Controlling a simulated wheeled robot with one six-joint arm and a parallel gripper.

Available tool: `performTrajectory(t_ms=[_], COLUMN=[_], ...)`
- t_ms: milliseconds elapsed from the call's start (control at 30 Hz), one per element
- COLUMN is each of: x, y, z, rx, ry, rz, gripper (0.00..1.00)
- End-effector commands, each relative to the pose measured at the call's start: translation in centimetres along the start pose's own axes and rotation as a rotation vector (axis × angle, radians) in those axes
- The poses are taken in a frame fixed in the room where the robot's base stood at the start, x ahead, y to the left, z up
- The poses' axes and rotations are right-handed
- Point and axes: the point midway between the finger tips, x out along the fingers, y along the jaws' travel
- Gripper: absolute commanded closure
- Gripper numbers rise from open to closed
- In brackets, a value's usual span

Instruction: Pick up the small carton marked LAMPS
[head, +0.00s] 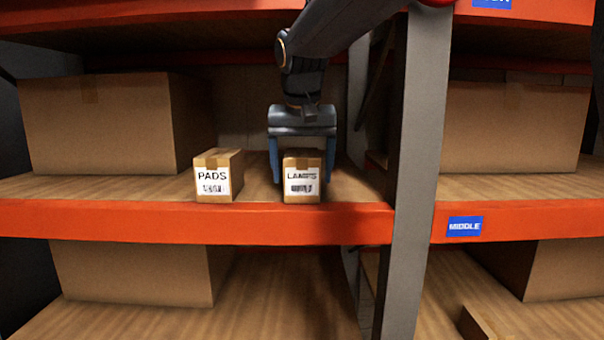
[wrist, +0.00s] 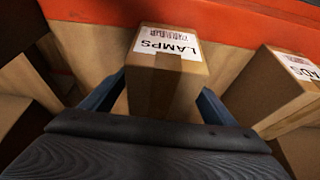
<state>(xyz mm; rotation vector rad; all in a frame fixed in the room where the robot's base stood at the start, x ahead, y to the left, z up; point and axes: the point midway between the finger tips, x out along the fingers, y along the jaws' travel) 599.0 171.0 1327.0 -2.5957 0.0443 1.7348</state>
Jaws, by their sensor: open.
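The small carton marked LAMPS (head: 303,187) stands upright on the middle shelf, close to its front edge, with its label facing out. It also shows in the wrist view (wrist: 165,75), label at the top. My gripper (head: 299,170) is over the carton from above, with its blue fingers open, one on each side of it. In the wrist view the fingers (wrist: 160,98) flank the carton's near end. Whether either finger touches the carton I cannot tell.
A similar carton marked PADS (head: 217,177) stands to the left. A large box (head: 95,125) stands further left. A grey upright post (head: 418,150) rises to the right. The orange shelf beam (head: 180,222) runs along the front, and another shelf (head: 180,15) is overhead.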

Motion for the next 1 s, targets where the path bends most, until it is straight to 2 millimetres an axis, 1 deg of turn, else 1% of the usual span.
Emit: performTrajectory(t_ms=[700,767,1000], x=[0.45,0.44,0.43], y=[-0.01,-0.01,-0.01], z=[0.2,0.2,0.2], rx=[0.0,0.0,0.0], ry=[0.0,0.0,0.0], rz=[0.0,0.0,0.0], gripper=[0.2,0.28,0.68])
